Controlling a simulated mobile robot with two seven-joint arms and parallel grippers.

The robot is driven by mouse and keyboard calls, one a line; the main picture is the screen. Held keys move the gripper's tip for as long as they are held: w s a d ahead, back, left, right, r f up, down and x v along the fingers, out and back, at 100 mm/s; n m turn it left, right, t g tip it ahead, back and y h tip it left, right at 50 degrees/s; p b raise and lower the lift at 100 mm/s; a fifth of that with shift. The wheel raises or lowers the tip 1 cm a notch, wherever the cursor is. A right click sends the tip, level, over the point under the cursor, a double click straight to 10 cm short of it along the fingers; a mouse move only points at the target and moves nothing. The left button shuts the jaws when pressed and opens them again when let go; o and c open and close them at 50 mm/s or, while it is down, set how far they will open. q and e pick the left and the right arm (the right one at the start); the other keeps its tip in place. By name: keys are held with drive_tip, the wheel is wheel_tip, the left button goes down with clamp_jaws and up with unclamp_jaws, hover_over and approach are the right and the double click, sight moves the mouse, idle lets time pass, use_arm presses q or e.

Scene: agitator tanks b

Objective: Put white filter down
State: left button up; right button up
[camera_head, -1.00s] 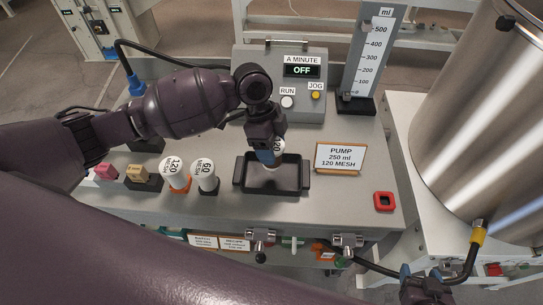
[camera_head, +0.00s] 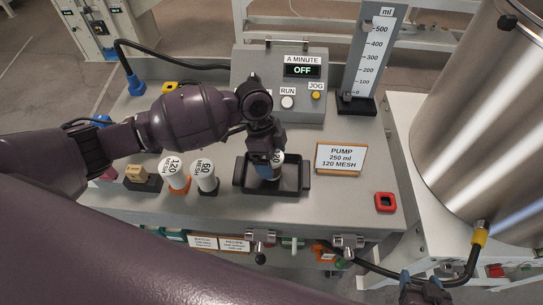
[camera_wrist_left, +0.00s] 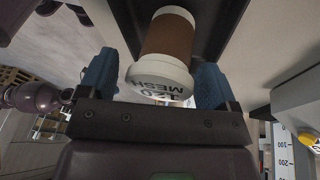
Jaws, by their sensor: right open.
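A filter with a white cap marked 120 MESH (camera_wrist_left: 162,82) and a brown body stands in or just over the black tray (camera_head: 240,186). In the head view my left gripper (camera_head: 268,165) comes down over the tray and partly hides this filter (camera_head: 278,158). In the left wrist view the blue fingers (camera_wrist_left: 155,75) are apart on both sides of the cap, with a gap at the left finger. Contact at the right finger is unclear. Two more white-capped filters, 120 MESH (camera_head: 174,170) and 60 MESH (camera_head: 204,172), stand left of the tray. My right gripper (camera_head: 426,284) is open at lower right.
A pump box (camera_head: 280,85) reading OFF stands behind the tray. A sign (camera_head: 340,157) reads PUMP 250 ml 120 MESH. A measuring column (camera_head: 372,55), red square (camera_head: 385,202) and large steel tank (camera_head: 480,120) are to the right. A tan block (camera_head: 137,173) is at left.

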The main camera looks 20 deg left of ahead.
use_arm(q)
drive_tip(key=v, duration=1.2)
drive_tip(key=shift+r+p, duration=0.2)
drive_tip(key=shift+p, duration=0.15)
